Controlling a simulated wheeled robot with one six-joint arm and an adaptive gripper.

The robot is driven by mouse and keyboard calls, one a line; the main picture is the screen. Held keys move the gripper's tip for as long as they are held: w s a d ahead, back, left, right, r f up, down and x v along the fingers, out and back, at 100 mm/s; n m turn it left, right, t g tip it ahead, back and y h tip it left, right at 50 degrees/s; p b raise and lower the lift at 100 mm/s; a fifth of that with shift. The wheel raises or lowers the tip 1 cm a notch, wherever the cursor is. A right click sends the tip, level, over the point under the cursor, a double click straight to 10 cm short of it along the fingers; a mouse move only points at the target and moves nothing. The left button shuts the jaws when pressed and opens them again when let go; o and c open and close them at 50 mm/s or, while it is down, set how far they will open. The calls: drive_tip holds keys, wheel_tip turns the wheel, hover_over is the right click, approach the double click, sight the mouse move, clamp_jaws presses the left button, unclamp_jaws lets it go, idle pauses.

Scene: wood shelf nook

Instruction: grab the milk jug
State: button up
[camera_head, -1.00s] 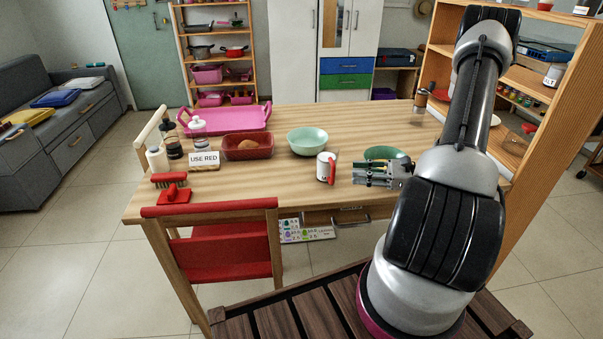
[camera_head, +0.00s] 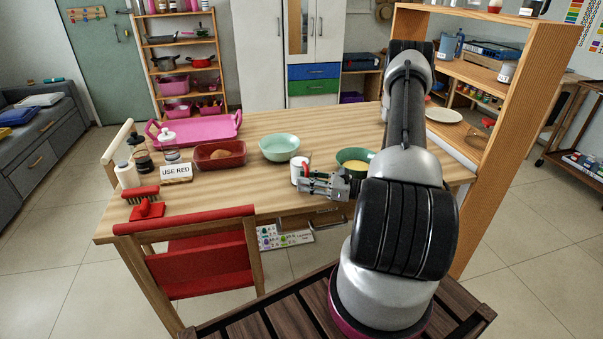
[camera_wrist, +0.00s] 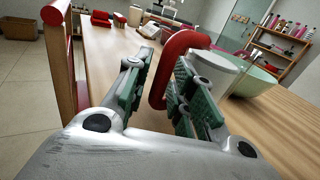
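The milk jug (camera_head: 298,171) is white with a red handle and stands upright on the wooden table. My gripper (camera_head: 304,184) is at the jug's near right side in the head view and hides part of it. In the wrist view the jug's white body (camera_wrist: 222,72) is beyond the right finger. Its red handle (camera_wrist: 160,84) rises between the two green-padded fingers of my gripper (camera_wrist: 164,64). The fingers are apart. The handle is closer to the right finger, and a gap shows on the left. I cannot tell whether the right finger touches it.
A green bowl with yellow contents (camera_head: 352,155) is right of the jug. A pale green bowl (camera_head: 279,148) stands behind it. A red tray with bread (camera_head: 240,160) and a "USE RED" sign (camera_head: 176,172) are left. A red chair (camera_head: 205,270) stands at the table's front.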

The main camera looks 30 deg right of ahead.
clamp_jaws()
drive_tip(key=shift+r, duration=0.2)
